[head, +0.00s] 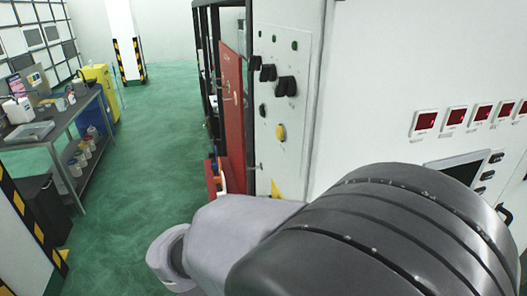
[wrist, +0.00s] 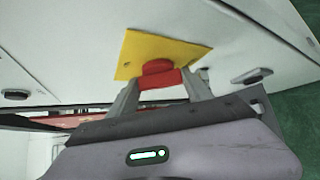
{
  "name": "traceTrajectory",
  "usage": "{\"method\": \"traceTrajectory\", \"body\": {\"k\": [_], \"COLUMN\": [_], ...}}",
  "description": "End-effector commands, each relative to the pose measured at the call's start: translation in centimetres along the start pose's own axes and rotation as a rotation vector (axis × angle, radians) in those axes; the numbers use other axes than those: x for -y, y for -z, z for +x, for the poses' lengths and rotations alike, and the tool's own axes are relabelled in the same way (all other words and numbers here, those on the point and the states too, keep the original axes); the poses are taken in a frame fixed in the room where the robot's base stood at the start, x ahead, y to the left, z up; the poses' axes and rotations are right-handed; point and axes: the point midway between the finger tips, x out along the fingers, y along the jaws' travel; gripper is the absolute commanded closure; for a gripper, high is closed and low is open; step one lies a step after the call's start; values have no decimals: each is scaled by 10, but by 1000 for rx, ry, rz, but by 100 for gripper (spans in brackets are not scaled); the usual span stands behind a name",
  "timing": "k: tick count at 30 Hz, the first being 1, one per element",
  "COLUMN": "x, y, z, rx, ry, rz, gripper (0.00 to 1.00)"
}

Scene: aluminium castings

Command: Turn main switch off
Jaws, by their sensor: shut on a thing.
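The main switch shows in the wrist view as a red knob (wrist: 158,69) on a yellow plate (wrist: 195,48), fixed to a pale cabinet panel. My gripper (wrist: 161,80) is shut on the red knob, one finger on each side. The knob's far part and its exact turn angle are hard to tell. In the head view my arm hides the gripper and the knob; a small yellow corner (head: 276,190) on the cabinet's lower side may be the same plate.
The cabinet (head: 370,60) fills the right, with red displays (head: 425,122) and a side panel of black knobs (head: 286,86) and a yellow button (head: 280,132). A red panel (head: 232,115) stands beside it. A workbench (head: 60,125) is at left; green floor (head: 130,185) between is clear.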

Motion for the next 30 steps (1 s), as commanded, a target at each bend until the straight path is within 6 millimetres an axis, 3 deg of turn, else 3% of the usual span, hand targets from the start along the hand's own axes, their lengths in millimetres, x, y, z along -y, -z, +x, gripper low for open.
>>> {"method": "traceTrajectory", "body": {"k": [1, 15, 30], "x": [-9, -9, -5], "y": [-4, -2, 1], "z": [-4, -1, 1], "rx": [2, 2, 0], "ry": [29, 253, 315], "rz": [-27, -252, -316], "gripper": [82, 82, 82]}}
